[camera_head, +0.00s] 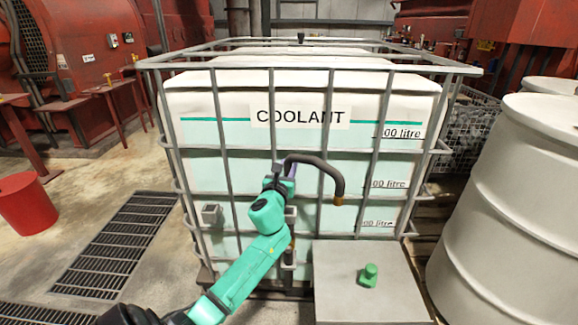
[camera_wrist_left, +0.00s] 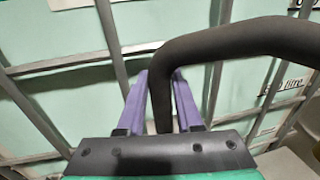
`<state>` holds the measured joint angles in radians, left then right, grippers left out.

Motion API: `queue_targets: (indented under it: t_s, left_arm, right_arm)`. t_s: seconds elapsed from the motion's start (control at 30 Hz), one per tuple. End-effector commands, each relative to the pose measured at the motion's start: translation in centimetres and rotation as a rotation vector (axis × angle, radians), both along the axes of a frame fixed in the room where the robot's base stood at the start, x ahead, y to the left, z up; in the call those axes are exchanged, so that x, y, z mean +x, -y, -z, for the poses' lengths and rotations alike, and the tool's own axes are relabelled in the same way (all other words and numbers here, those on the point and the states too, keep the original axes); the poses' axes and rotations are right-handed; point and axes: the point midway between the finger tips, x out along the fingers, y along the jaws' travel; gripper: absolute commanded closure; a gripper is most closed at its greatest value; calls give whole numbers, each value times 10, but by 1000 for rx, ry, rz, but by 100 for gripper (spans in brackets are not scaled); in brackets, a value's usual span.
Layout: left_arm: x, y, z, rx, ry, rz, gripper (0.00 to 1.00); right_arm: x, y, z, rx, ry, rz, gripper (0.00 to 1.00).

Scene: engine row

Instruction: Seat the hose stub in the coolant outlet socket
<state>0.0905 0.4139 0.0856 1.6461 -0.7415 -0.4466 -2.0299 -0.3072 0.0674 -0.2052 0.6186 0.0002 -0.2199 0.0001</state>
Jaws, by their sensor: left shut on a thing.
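A dark curved hose stub (camera_head: 322,168) with a brass-coloured end (camera_head: 338,201) is in front of the coolant tank (camera_head: 300,100). My left gripper (camera_head: 286,170) is shut on the hose's left end, and the brass end hangs down on the right. In the left wrist view the purple fingers (camera_wrist_left: 160,92) sit either side of the black hose (camera_wrist_left: 230,42). A small green fitting (camera_head: 369,275) stands upright on a grey block (camera_head: 335,290), below and right of the brass end and apart from it. I cannot tell which part is the outlet socket. My right gripper is not in view.
A metal cage (camera_head: 310,67) surrounds the tank close behind the hose. White drums (camera_head: 510,200) stand at the right. A red bucket (camera_head: 25,204) and floor grating (camera_head: 118,240) are at the left. Open air lies above the block.

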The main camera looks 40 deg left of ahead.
Motion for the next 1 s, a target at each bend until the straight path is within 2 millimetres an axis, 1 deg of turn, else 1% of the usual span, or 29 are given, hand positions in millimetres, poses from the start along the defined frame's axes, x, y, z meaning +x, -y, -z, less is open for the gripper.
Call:
queue_targets:
  t_s: [0.07, 0.3, 0.57, 0.83, 1.0]
  left_arm:
    - [0, 0, -3, 4, 0, 1, 100]
    - [0, 0, 17, 3, 2, 1, 100]
    - [0, 0, 35, 2, 2, 1, 100]
    - [0, 0, 54, 3, 2, 1, 100]
    - [0, 0, 58, 2, 2, 1, 100]
  right_arm:
    - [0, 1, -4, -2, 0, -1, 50]
    - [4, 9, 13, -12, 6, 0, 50]
    - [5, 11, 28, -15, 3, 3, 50]
    - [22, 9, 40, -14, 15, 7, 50]
    - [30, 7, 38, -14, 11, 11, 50]
